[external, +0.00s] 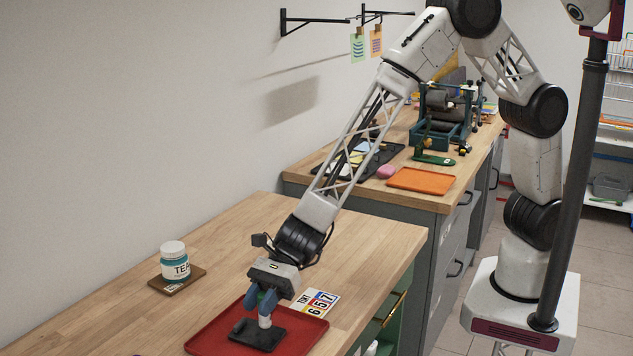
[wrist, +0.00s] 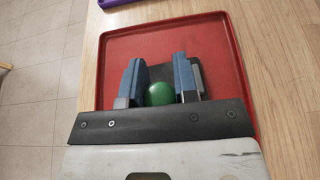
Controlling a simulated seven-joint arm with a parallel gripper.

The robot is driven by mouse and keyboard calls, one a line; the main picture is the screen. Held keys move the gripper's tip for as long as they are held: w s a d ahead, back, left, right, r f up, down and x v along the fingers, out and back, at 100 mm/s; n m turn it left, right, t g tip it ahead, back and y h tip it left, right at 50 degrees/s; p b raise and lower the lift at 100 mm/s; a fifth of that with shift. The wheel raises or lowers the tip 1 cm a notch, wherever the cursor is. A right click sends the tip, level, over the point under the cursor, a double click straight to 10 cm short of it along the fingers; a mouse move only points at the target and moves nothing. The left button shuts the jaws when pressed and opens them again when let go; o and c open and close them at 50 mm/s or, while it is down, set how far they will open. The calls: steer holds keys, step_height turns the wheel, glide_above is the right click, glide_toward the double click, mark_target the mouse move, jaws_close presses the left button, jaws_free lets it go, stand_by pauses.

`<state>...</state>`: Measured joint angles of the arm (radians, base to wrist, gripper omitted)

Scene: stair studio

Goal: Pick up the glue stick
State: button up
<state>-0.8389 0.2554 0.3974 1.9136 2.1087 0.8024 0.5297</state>
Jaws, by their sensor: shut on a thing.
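My gripper (external: 267,305) points down over the red tray (external: 205,343), its blue fingers shut on an upright, round object that appears to be the glue stick. Its white lower part (external: 265,321) shows below the fingers in the external view. In the wrist view its round green top (wrist: 160,94) sits between the two fingers (wrist: 160,88). Under it is a dark pad (external: 262,341) on the tray; I cannot tell whether the stick touches the pad. The fingers hide most of the stick's side.
A white and teal jar labelled TEA (external: 174,262) stands on a small wooden board (external: 190,285) to the left. A number card (external: 316,303) lies behind the tray. A purple thing (wrist: 112,3) shows past the tray. The wooden tabletop (external: 345,245) behind is clear.

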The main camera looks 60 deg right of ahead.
steer(key=shift+r, duration=0.15)
steer(key=r, duration=0.3)
steer(key=shift+s+d+r, duration=0.15)
steer(key=shift+d, duration=0.05)
steer(key=s+d+r, duration=0.1)
steer(key=s+d, duration=0.8)
steer(key=d, duration=0.3)
steer(key=shift+d+r, duration=0.2)
steer(key=shift+d, duration=0.1)
steer(key=shift+r, duration=0.15)
stand_by(1.0)
stand_by(0.4)
glide_above(261, 330)
steer(key=shift+w+f, duration=0.1)
steer(key=shift+f, duration=0.65)
stand_by(0.4)
